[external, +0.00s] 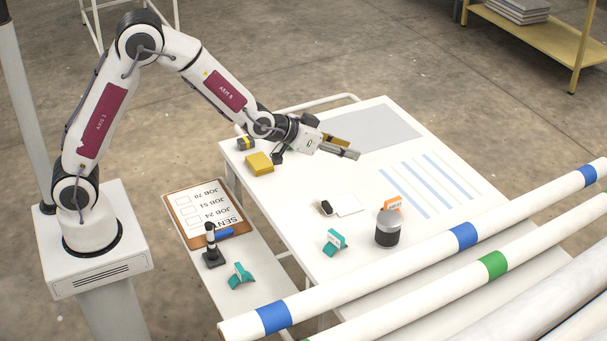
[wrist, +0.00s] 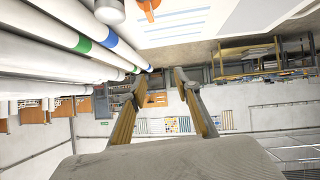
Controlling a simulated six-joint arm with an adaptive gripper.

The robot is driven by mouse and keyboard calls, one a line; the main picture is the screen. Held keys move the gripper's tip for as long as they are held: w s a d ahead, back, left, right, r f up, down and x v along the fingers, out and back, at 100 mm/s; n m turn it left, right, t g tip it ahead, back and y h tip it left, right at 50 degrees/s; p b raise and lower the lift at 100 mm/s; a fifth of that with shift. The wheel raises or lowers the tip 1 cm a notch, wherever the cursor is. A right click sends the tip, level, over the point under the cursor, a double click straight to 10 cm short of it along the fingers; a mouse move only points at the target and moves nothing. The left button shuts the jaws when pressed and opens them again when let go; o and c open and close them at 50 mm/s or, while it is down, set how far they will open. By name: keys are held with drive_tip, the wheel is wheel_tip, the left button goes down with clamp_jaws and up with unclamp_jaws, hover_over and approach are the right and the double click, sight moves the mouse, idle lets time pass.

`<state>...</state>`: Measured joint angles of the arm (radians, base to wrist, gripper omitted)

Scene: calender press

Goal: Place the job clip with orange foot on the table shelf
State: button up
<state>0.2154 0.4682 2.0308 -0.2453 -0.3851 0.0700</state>
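The orange clip (external: 391,203) stands on the white table (external: 300,215), partly behind a grey-lidded dark jar (external: 388,232). Its lower part is hidden by the jar. In the wrist view an orange piece (wrist: 150,8), likely this clip, shows at the top edge beside the jar (wrist: 109,10). A lower white shelf (external: 262,278) runs along the table's near left side. My gripper (external: 350,148) is above the far part of the table, apart from the clip. Its two fingers are spread with nothing between them in the wrist view (wrist: 158,82).
A teal clip (external: 335,242) is on the table; another (external: 240,275) is on the shelf near a dark stand (external: 213,250) and a clipboard (external: 192,222). A yellow block (external: 259,163) sits at the table's left. Long white rolls (external: 400,259) cross the near right side.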

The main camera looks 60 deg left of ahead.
drive_tip(key=w+d+f+t, duration=0.1)
drive_tip(key=w+d+f, duration=0.1)
drive_tip(key=w+f, duration=0.5)
drive_tip(key=t+y, duration=0.1)
drive_tip(key=t, duration=0.1)
approach(392, 201)
drive_tip(key=shift+w+r, duration=0.5)
drive_tip(key=shift+w, duration=0.25)
drive_tip(key=shift+f, duration=0.65)
drive_tip(key=shift+x, duration=1.3)
drive_tip(key=shift+w+f, duration=0.1)
drive_tip(key=shift+w, duration=0.05)
drive_tip(key=shift+x, duration=2.4)
